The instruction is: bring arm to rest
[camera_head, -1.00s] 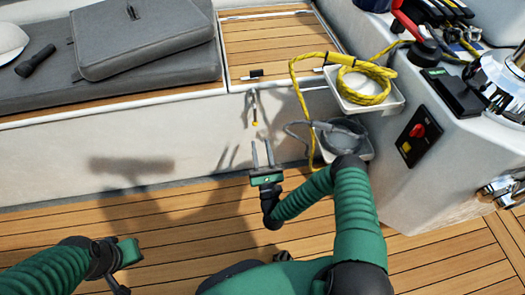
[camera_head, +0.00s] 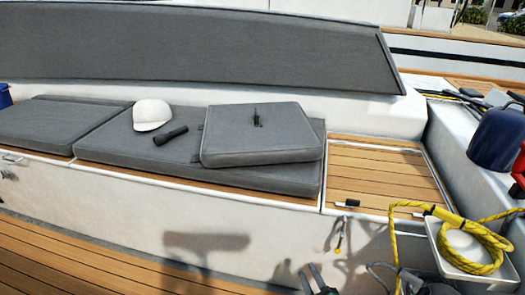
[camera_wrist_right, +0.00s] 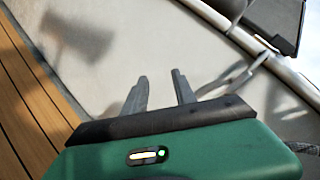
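My right gripper (camera_head: 311,272) shows at the bottom edge of the head view, in front of the white bench side. In the right wrist view, the two grey fingers of this gripper (camera_wrist_right: 160,82) stand apart with nothing between them. The fingers point at the bare white bench side (camera_wrist_right: 140,40) and touch nothing that I can see. My left gripper is outside both current views.
A coiled yellow rope (camera_head: 470,240) hangs over a white tray (camera_head: 478,262) to the right of my right gripper. A small hook with a lanyard (camera_head: 340,235) hangs on the bench side. Grey cushions (camera_head: 262,133), a white cap (camera_head: 152,115) and a black flashlight (camera_head: 170,135) lie above.

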